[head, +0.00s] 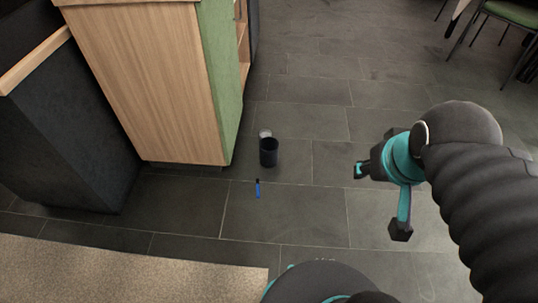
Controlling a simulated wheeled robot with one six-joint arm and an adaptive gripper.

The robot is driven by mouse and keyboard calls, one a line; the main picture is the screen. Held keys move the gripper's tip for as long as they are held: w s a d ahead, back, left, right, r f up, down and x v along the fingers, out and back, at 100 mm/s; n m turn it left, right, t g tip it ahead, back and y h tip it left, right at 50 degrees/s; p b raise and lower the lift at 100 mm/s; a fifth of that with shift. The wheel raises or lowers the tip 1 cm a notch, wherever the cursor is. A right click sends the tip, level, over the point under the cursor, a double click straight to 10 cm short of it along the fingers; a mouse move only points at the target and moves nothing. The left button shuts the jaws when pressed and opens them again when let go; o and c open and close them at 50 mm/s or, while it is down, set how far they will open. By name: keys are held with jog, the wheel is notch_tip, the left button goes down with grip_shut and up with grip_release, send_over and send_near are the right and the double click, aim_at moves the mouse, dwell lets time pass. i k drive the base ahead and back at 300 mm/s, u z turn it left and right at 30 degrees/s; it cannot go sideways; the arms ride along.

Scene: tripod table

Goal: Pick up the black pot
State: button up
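The black pot (268,154) is a small dark cylinder standing upright on the grey tiled floor, near the middle of the head view. Its top looks dark, and I cannot make out what is inside. My gripper (381,201) is teal and black and hangs to the right of the pot, clearly apart from it. Its two fingers are spread wide, with nothing visible between them.
A small whitish object (265,133) is just behind the pot. A blue pen-like object (258,188) lies in front of it. A wood-and-green cabinet (150,80) stands to the left. A beige rug (120,272) lies at lower left. Green chairs (515,13) are at upper right.

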aim_at(268, 146)
jog(key=z, duration=0.35)
jog(key=i, duration=1.4)
jog(key=u, duration=2.6)
